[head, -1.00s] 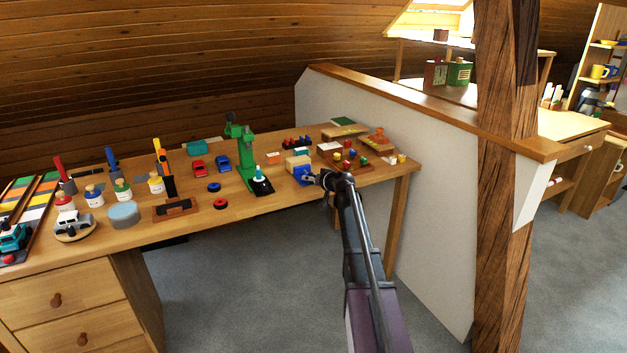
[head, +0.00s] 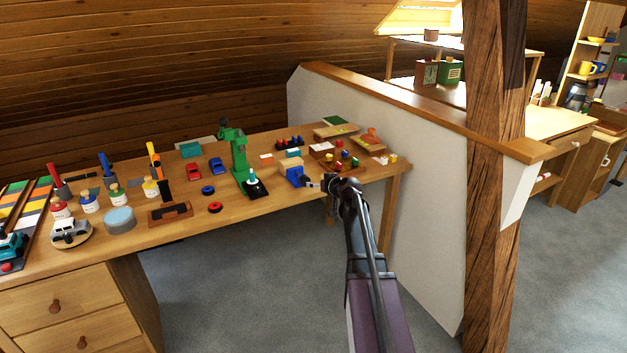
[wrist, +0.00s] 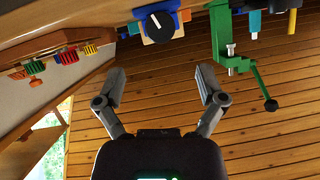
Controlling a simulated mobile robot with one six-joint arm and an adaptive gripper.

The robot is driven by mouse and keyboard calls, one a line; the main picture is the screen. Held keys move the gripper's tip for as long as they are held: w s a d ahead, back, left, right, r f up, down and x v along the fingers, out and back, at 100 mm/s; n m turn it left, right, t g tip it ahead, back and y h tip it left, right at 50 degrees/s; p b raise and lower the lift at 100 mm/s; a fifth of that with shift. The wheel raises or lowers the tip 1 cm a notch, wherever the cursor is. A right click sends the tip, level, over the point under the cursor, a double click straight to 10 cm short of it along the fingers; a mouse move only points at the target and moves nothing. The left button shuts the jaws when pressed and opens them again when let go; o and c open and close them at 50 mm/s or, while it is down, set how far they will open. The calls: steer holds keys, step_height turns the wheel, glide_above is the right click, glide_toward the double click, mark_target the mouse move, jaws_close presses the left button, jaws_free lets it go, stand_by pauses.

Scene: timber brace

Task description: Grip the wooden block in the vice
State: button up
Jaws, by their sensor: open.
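The blue vice (head: 295,177) stands near the front edge of the workbench, right of the green drill press. The pale wooden block (head: 290,163) shows just behind and above it; I cannot tell whether the jaws touch it. In the wrist view, which is upside down, the vice (wrist: 150,36) shows its round black knob (wrist: 160,24) facing me, with wood-coloured parts peeking out at its sides.
The green drill press (head: 238,160) stands left of the vice. A wooden tray with coloured pegs (head: 343,163) lies to the right. Red and blue toy cars (head: 194,172) and small pots are farther left. A low white partition (head: 400,190) and a timber post (head: 492,180) stand to the right.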

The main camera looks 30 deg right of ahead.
steer(key=p+v, duration=0.2)
steer(key=v, duration=0.3)
steer(key=s+a+f+n+g+y+b, duration=0.1)
steer(key=s+a+f+y+b, duration=0.1)
steer(key=a+f+b, duration=0.4)
steer(key=s+a+f+n+g+y+b, duration=0.2)
steer(key=s+a+f+b, duration=0.3)
steer(key=a, duration=1.1)
steer(key=shift+f+y+b, duration=0.5)
steer(key=shift+f+b, duration=0.55)
steer(key=shift+f, duration=0.85)
steer(key=shift+a+n, duration=0.1)
steer(key=shift+n, duration=0.2)
steer(key=s+a+f+m+g+h, duration=0.1)
steer(key=s+a+f+g+h, duration=0.2)
steer(key=s, duration=0.4)
steer(key=s+a+f+m+g+h, duration=0.1)
steer(key=s+f+g, duration=0.25)
steer(key=s, duration=0.35)
steer(key=s+a+f+m+g+h, duration=0.1)
steer(key=s+a+f+g+h, duration=0.1)
steer(key=s+a+g, duration=0.3)
step_height(320, 180, up, 30)
steer(key=s+d+p, duration=0.1)
steer(key=d+p, duration=0.1)
steer(key=p, duration=2.8)
steer(key=shift+d+f+t, duration=0.15)
steer(key=shift+t, duration=0.3)
